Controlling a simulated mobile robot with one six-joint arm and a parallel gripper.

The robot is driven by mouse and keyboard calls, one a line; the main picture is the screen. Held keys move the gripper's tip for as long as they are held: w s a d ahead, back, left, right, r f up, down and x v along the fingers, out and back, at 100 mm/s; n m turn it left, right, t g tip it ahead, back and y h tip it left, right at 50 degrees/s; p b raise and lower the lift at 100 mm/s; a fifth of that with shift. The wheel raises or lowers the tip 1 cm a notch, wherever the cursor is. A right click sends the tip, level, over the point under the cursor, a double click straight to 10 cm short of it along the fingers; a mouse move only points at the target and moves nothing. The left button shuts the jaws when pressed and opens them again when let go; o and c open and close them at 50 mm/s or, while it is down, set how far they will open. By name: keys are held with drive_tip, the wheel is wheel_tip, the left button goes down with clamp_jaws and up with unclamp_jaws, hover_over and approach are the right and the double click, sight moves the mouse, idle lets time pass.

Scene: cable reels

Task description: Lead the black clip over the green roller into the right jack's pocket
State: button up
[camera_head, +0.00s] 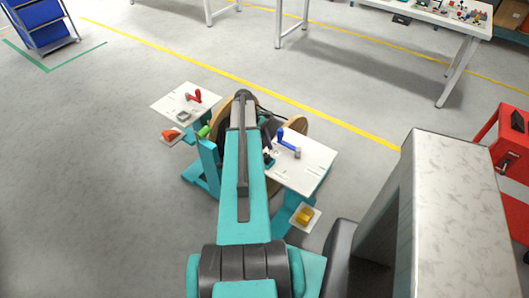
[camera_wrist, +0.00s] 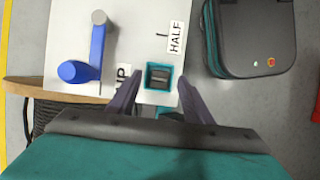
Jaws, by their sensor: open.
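In the wrist view a small teal-rimmed pocket (camera_wrist: 149,76) is set in the white top of the right jack (camera_head: 310,165). A dark ribbed piece (camera_wrist: 159,79), which looks like the black clip, sits inside the rim. My gripper (camera_wrist: 160,83) is open, one finger on each side of the pocket, with a gap to the dark piece on both sides. I cannot tell the fingertips' height above it. The green roller (camera_head: 203,131) shows left of my arm in the head view. My arm hides part of the reel and any cable.
A blue lever (camera_wrist: 97,50) stands left of the pocket in the wrist view. A left white top (camera_head: 170,103) carries a red lever (camera_head: 193,96). The wooden reel (camera_head: 222,112) lies between the jacks. A yellow block (camera_head: 305,215) rests on a low tray. A red cart (camera_head: 515,150) stands far right.

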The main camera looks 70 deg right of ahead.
drive_tip(key=b+v, duration=0.2)
drive_tip(key=v, duration=1)
drive_tip(key=shift+w, duration=0.1)
idle(0.7)
